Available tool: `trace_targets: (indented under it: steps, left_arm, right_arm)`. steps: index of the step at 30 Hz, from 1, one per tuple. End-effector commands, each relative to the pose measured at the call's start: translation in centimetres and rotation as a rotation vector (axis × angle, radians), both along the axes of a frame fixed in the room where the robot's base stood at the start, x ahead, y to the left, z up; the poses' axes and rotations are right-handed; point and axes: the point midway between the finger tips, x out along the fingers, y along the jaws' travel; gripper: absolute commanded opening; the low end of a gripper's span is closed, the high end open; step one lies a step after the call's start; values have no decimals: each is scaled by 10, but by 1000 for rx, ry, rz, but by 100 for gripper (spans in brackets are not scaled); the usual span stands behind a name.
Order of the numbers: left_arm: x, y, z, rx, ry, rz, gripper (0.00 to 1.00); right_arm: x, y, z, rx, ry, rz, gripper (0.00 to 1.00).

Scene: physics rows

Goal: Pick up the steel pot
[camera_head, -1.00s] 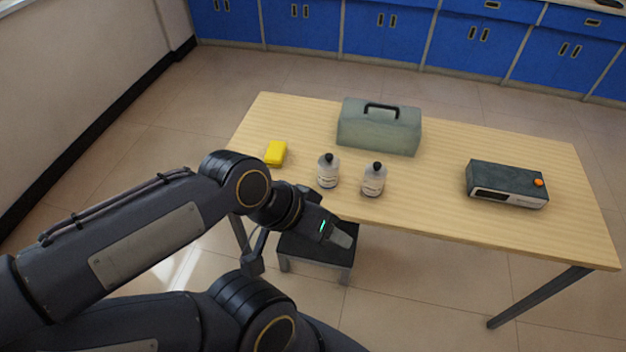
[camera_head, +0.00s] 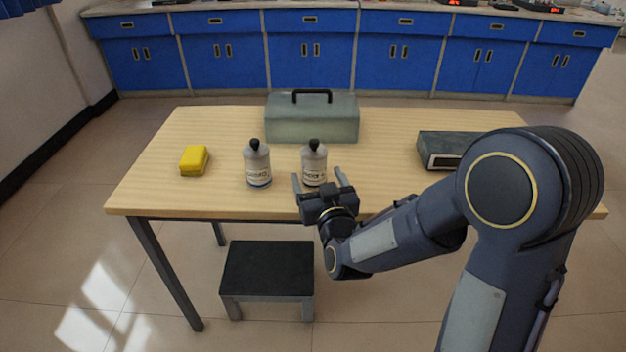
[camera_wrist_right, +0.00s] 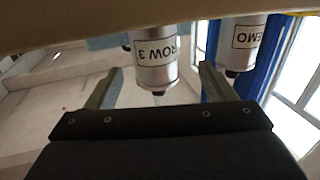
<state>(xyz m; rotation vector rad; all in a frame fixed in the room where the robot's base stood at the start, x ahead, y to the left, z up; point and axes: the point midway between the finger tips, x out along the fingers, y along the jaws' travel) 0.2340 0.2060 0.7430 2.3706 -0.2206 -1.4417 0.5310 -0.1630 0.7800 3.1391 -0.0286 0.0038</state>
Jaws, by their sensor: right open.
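No steel pot that I can make out is in view. Two grey bottle-shaped containers with black tops and white labels stand upright near the table's front edge, a left one (camera_head: 258,165) and a right one (camera_head: 314,160). My right gripper (camera_head: 318,181) is open at the front edge, its fingers pointing at the right container. The upside-down right wrist view shows a container labelled "ROW 3" (camera_wrist_right: 155,62) in line with the gap between the fingers (camera_wrist_right: 158,85), apart from both. The one labelled "DEMO" (camera_wrist_right: 238,42) is off to the side. My left gripper is out of view.
On the wooden table (camera_head: 200,135) are a yellow block (camera_head: 194,160) at left, a grey-green toolbox (camera_head: 312,120) behind the containers, and a dark box device (camera_head: 440,150) at right, partly hidden by my arm. A black-topped stool (camera_head: 267,268) stands in front.

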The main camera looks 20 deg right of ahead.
Motion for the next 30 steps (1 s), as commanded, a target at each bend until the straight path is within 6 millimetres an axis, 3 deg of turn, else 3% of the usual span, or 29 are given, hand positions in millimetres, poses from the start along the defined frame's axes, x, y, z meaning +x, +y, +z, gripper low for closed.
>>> trace_targets:
  steps: [13,23,30]
  left_arm:
    - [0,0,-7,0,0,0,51]
    - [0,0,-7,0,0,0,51]
    - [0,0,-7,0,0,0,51]
  right_arm:
    - [59,-6,-5,2,1,0,76]
    - [67,-6,-5,3,2,1,76]
    - [67,-6,-5,3,2,1,46]
